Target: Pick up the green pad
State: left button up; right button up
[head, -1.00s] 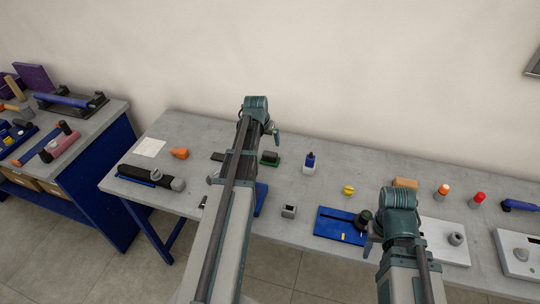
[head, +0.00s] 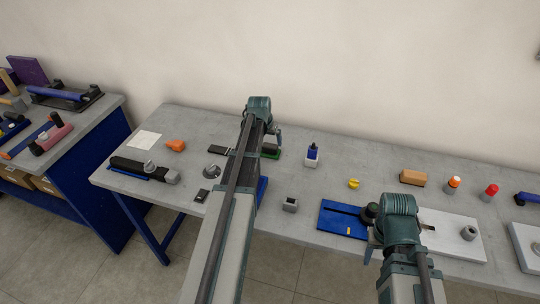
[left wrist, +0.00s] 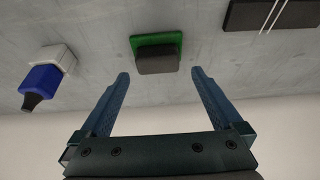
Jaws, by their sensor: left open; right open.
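The green pad (left wrist: 156,40) lies on the grey table under a dark grey block (left wrist: 157,63) in the left wrist view. In the head view the pad (head: 272,154) shows just right of my left arm's end, partly hidden by it. My left gripper (left wrist: 157,76) is open, with its two fingers apart on either side of the block's line and nothing held between them. Whether the fingertips reach the block's height I cannot tell. My right arm's end (head: 397,222) is over the right part of the table; its fingers are mostly hidden.
A dark flat box (left wrist: 270,14) lies on the pad's other side. A blue plate (head: 338,219) and small grey holder (head: 290,204) sit nearer the front edge.

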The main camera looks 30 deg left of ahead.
aim_at(270, 145)
pick_arm(q)
jog(key=shift+b+x, duration=2.45)
jog(key=shift+x, duration=0.2)
jog(key=shift+d+r, duration=0.15)
jog(key=shift+c, duration=0.4)
jog(key=c, duration=1.1)
jog(key=shift+c, duration=0.2)
jog(key=shift+r+p, duration=0.9)
jog(key=shift+p, duration=0.1)
notch_tip(270, 145, up, 2)
jog(key=shift+p, duration=1.05)
jog(key=s+d, duration=0.1)
jog(key=d, duration=0.4)
jog(key=s+d, duration=0.2)
jog(key=d, duration=0.3)
jog(key=s+d+r+p, duration=0.1)
jog(key=d, duration=0.4)
jog(key=shift+s+d+r, duration=0.1)
jog(key=shift+s+d, duration=0.1)
jog(key=shift+s, duration=0.05)
